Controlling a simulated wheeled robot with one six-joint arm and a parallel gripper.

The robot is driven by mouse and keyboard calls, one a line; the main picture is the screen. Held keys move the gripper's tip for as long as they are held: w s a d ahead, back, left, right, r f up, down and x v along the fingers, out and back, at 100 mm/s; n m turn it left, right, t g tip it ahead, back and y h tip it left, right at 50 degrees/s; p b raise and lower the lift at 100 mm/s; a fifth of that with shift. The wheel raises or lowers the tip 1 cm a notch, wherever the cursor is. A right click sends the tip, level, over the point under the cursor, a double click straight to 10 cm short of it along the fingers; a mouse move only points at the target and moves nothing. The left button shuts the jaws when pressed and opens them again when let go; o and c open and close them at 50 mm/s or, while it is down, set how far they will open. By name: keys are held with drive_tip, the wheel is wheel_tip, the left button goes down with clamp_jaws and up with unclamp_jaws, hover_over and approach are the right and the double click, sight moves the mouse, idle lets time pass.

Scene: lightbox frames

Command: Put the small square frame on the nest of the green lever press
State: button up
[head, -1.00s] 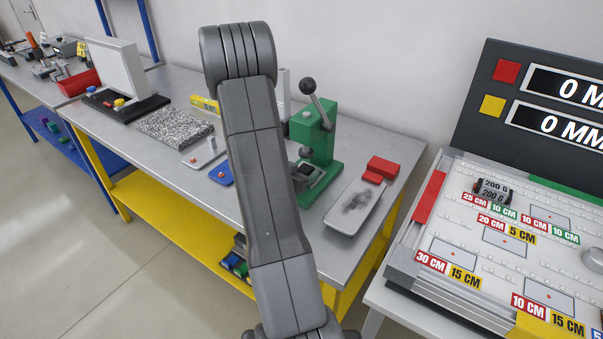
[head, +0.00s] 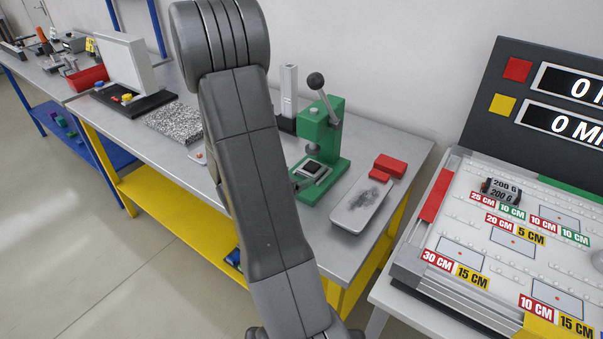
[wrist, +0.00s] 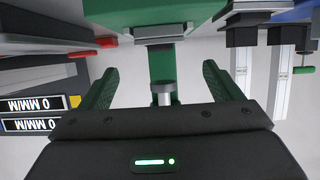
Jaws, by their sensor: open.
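The green lever press (head: 321,130) stands on the grey bench with its black-knobbed lever raised. On its nest, under the ram, lies a small light-edged square with a dark middle (head: 313,168); it looks like the small square frame, but I cannot clearly tell it from the nest. My gripper (wrist: 161,78) is open in the wrist view, its green fingers wide apart and nothing held between them. The press's grey ram (wrist: 162,94) and green column show beyond the gap, and the green base (wrist: 120,12) is at the top. In the head view my arm hides most of the gripper.
A grey tray (head: 350,216) with a dark smudge lies right of the press, with red blocks (head: 390,165) at its far end. A grey upright post (head: 289,90) stands behind the press. A speckled slab (head: 172,120) lies left of my arm. A display board stands at right.

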drive_tip(key=shift+v, duration=1.55)
